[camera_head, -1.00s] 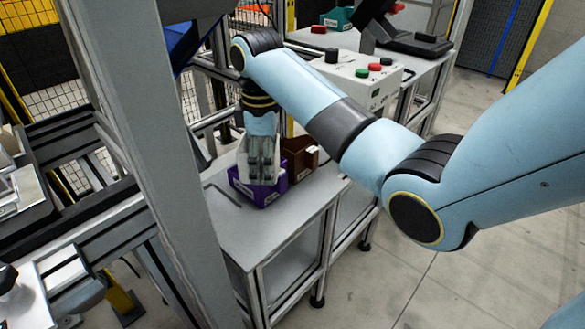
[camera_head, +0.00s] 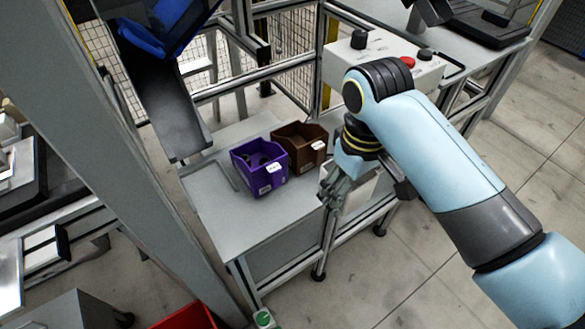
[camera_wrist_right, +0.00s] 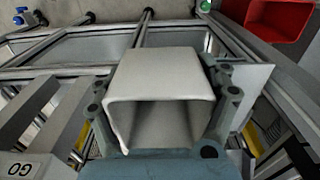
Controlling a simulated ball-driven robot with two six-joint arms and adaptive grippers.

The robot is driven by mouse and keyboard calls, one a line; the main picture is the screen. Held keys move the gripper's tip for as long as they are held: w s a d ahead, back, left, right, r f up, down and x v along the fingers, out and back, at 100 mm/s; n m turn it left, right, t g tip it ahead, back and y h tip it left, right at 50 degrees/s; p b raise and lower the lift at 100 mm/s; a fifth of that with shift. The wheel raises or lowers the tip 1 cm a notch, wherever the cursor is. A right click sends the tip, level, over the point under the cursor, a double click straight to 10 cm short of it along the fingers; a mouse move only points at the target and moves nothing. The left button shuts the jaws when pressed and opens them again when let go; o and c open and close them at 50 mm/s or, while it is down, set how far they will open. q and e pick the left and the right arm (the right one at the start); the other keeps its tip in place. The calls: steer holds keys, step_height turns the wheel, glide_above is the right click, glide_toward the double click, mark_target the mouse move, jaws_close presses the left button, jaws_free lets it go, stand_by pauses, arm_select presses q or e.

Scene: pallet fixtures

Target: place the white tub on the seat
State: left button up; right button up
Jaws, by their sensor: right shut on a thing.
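The white tub (camera_wrist_right: 160,75) fills the middle of the right wrist view, with its open side facing the camera. My right gripper (camera_wrist_right: 165,105) is shut on it, with finger links on both sides. In the head view my right gripper (camera_head: 337,190) points down, and part of the white tub (camera_head: 362,190) shows beside its fingers, off the table's right edge. An L-shaped dark strip (camera_head: 222,172) lies on the grey table (camera_head: 225,215), left of the purple bin; I cannot tell whether this is the seat. My left gripper is not in view.
A purple bin (camera_head: 259,168) and a brown bin (camera_head: 300,145) stand side by side on the table. A control box (camera_head: 385,60) with buttons is behind. A grey post (camera_head: 130,150) rises at left. A red bin (camera_head: 185,318) shows low. The table's front is clear.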

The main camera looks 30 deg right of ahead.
steer(key=b, duration=0.3)
glide_above(305, 195)
step_height(305, 195, down, 7)
steer(key=shift+r, duration=0.15)
steer(key=shift+f, duration=1.95)
steer(key=shift+f, duration=0.15)
steer(key=o, duration=1.2)
